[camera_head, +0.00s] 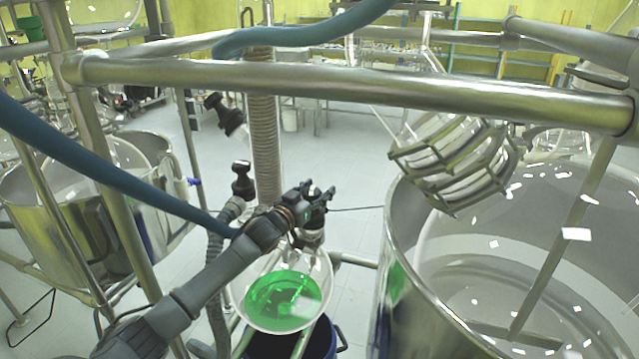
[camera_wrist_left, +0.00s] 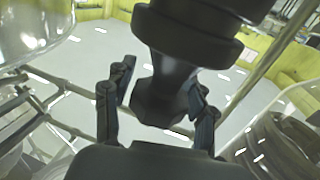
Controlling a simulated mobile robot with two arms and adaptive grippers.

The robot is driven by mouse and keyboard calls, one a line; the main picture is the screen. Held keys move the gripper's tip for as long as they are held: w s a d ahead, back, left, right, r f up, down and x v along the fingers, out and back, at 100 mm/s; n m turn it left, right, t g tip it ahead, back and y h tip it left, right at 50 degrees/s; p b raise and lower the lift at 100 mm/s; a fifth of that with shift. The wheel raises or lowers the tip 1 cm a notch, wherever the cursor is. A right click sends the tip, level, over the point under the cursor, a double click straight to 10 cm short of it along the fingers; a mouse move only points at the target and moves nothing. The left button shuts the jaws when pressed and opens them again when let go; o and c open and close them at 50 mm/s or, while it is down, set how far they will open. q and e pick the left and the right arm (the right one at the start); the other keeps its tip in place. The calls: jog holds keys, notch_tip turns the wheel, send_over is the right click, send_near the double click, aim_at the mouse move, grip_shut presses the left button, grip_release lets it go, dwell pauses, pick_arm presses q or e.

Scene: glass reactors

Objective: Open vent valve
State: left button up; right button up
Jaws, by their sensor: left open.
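My left gripper (camera_head: 322,196) is open above the neck of a round glass flask (camera_head: 258,302) holding green liquid. In the left wrist view, a black valve knob (camera_wrist_left: 188,35) fills the upper middle. The open fingers of the left gripper (camera_wrist_left: 158,82) stand on either side of its narrower lower end. I cannot tell whether they touch it. In the head view this knob is mostly hidden by the gripper. Two other black knobs show to the left, one upright (camera_head: 242,180) and one tilted higher up (camera_head: 222,112). No label marks the vent valve. My right gripper is not in view.
A thick steel rail (camera_head: 350,88) crosses above the gripper. A large glass vessel (camera_head: 560,250) in a steel jacket stands to the right. A ribbed hose (camera_head: 263,130) rises behind the arm. A blue bucket (camera_head: 318,345) stands below the flask.

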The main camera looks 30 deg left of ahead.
pick_arm(q)
jog(key=shift+w, duration=0.65)
jog(key=shift+c, duration=0.2)
jog(key=c, duration=0.9)
jog(key=shift+w+f, duration=0.1)
jog(key=shift+w, duration=0.05)
jog(key=shift+c, duration=0.8)
jog(key=shift+c, duration=0.2)
